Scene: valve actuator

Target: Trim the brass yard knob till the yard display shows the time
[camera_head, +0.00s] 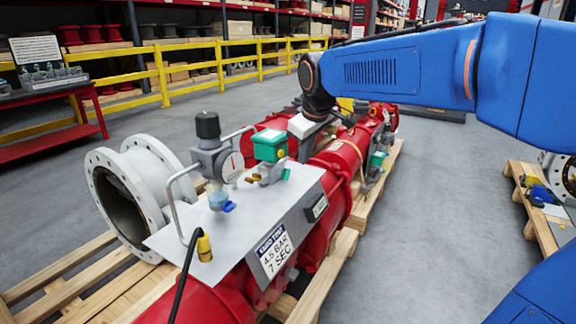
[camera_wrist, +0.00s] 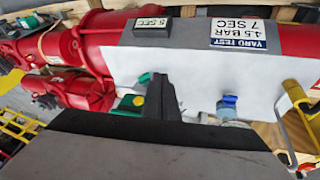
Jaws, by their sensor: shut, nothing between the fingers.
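A small dark-framed display (camera_head: 317,208) sits on the same plate. In the wrist view the display (camera_wrist: 152,24) is upside down and seems to read 5 SEC. My gripper (camera_wrist: 159,84) is shut and empty, above the plate and apart from the display.
A regulator with a black knob (camera_head: 207,125), a gauge (camera_head: 232,165) and a bent metal handle (camera_head: 183,200) stand on the plate's left side. A yellow cable plug (camera_head: 204,248) is at its front. Red actuator bodies lie on pallets.

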